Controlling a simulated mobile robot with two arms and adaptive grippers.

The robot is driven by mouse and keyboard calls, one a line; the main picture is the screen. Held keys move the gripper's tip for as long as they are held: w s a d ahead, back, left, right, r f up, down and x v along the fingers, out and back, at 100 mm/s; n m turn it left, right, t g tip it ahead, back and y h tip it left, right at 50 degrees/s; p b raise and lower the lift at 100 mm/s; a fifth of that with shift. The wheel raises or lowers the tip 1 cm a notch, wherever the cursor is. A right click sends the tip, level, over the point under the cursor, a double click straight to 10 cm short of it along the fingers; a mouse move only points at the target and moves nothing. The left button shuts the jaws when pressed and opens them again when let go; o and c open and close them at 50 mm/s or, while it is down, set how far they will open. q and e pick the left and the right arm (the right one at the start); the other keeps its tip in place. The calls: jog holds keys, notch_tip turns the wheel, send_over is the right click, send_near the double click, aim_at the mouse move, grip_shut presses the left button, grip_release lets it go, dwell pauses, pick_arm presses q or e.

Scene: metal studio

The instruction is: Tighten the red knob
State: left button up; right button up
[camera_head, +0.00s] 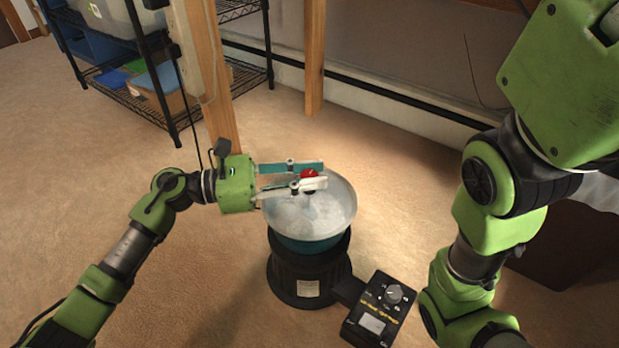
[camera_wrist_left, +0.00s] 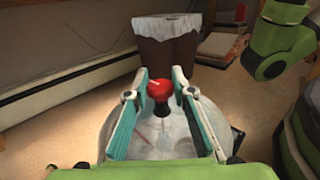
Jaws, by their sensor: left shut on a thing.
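The red knob (camera_head: 309,175) sits above the middle of a white round bowl lid (camera_head: 335,212) on a black-based machine (camera_head: 296,270). My left gripper (camera_head: 317,174) reaches in from the left, with one finger on each side of the knob. It is shut on the knob. In the left wrist view the red knob (camera_wrist_left: 159,91) is between the two fingertips (camera_wrist_left: 159,84), on a dark stem over the pale lid (camera_wrist_left: 158,140). My right arm is at the right of the head view; its gripper is out of the picture.
A black control box (camera_head: 378,310) with a silver dial stands on the carpet, right of the machine's base. A wooden post (camera_head: 315,60) and wire shelving (camera_head: 130,75) stand behind. A dark brown bin (camera_wrist_left: 167,55) with a white liner stands beyond the knob. Carpet at left is clear.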

pick_arm(q)
jog(key=o, duration=1.1)
jog(key=a, duration=0.4)
jog(key=s+a, duration=0.1)
jog(key=a, duration=0.3)
jog(key=s+a, duration=0.1)
jog(key=a, duration=0.3)
